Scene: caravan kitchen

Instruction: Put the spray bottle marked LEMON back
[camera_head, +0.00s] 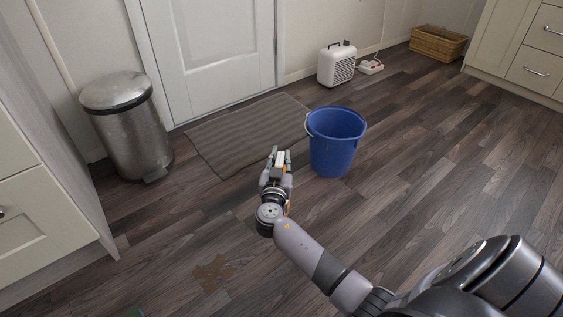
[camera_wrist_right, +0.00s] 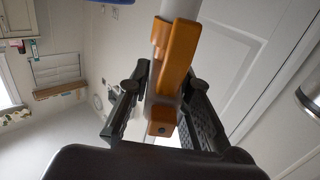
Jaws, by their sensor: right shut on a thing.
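My right gripper (camera_head: 277,158) is in the middle of the head view, held above the floor to the left of a blue bucket. It is shut on an orange and white thing (camera_wrist_right: 176,62), which shows between the fingers in the right wrist view. That thing has an orange part like a handle or trigger and a pale round part running out at the top. I see no LEMON marking on it and cannot tell whether it is the spray bottle. No other spray bottle shows. My left gripper is out of view.
The blue bucket (camera_head: 333,150) stands close to the right gripper. A brown stain (camera_head: 213,272) is on the floor. The floor at right is clear.

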